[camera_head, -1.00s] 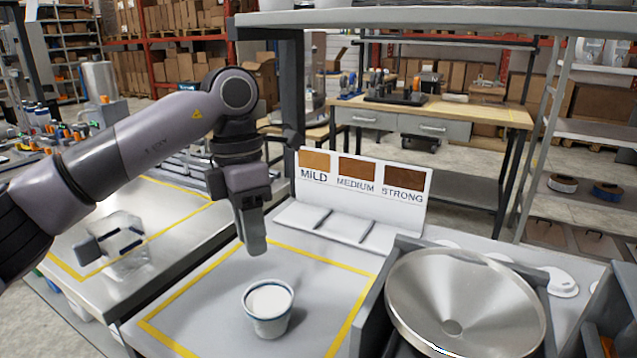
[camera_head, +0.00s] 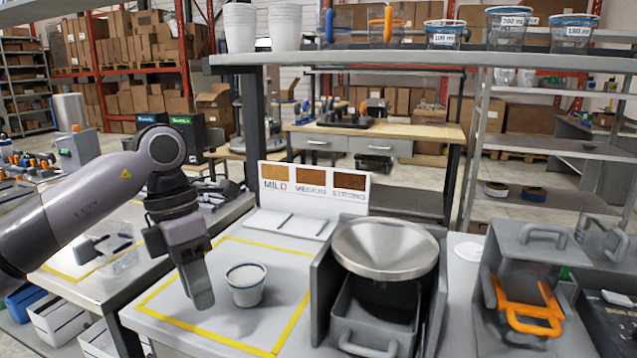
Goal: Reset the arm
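My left arm comes in from the left, and its gripper (camera_head: 203,290) points down over the yellow-outlined area of the table (camera_head: 215,328). I see its fingers nearly edge-on, so I cannot tell whether they are open or shut. A white cup with a blue rim (camera_head: 246,286) stands upright just right of the gripper, and it appears apart from it. My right gripper is not in view.
A steel funnel (camera_head: 385,248) sits on a grey stand right of the cup. A MILD/MEDIUM/STRONG sign (camera_head: 314,189) stands behind. A shelf (camera_head: 420,57) with cups and jugs spans above. A grey dispenser with an orange handle (camera_head: 535,318) is at right.

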